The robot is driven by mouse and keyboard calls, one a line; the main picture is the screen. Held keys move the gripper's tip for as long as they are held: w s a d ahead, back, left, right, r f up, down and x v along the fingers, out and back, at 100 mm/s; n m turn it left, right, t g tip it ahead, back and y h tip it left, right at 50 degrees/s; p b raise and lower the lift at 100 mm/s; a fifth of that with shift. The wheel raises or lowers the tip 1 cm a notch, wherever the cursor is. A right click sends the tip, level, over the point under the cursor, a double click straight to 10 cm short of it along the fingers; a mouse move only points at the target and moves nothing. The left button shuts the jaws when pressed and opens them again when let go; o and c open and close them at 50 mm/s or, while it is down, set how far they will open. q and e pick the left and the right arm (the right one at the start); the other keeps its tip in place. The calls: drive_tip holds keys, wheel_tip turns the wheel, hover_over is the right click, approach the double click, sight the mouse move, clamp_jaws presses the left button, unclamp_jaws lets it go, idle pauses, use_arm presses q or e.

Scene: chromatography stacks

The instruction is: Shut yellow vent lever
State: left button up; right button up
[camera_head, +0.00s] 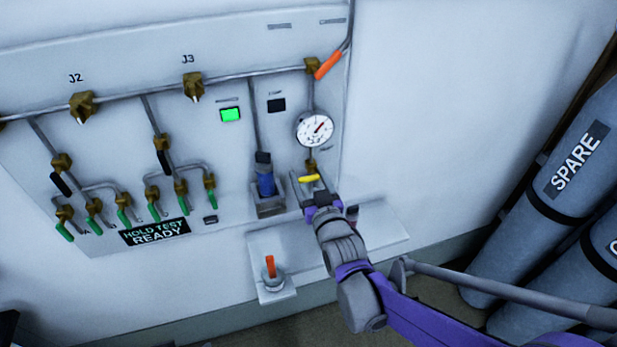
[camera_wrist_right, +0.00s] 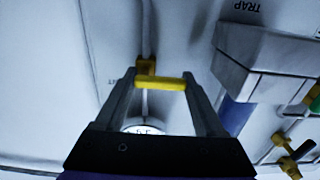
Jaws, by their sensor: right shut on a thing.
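The yellow vent lever (camera_head: 309,178) sits on a brass valve (camera_head: 310,165) below the round pressure gauge (camera_head: 314,129). The lever lies crosswise to its vertical pipe. My right gripper (camera_head: 311,186) is at the lever, its fingers on either side of it. In the right wrist view the lever (camera_wrist_right: 162,83) spans the gap between the two fingertips of my right gripper (camera_wrist_right: 160,80), and they are shut on its ends. The gripper partly hides the area below the valve. My left gripper is not in view.
A blue trap (camera_head: 265,182) in a grey holder stands just left of my right gripper. An orange lever (camera_head: 328,65) is above the gauge. A small shelf with an orange-topped piece (camera_head: 270,267) is below. Grey cylinders (camera_head: 555,180) stand at the right.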

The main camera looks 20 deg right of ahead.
drive_tip(key=o, duration=1.3)
drive_tip(key=shift+o, duration=0.2)
drive_tip(key=s, duration=1)
drive_tip(key=shift+s+d, duration=0.2)
drive_tip(key=shift+s, duration=0.2)
drive_tip(key=s+d+f+g, duration=0.1)
drive_tip(key=s+f+g, duration=0.4)
drive_tip(key=s, duration=0.3)
drive_tip(key=s+f+g+p, duration=0.1)
drive_tip(key=s+f+g, duration=0.5)
drive_tip(key=s+g, duration=0.1)
drive_tip(key=shift+s+d+f+g+h, duration=0.2)
drive_tip(key=shift+s+d+g+h, duration=0.15)
drive_tip(key=shift+s, duration=0.3)
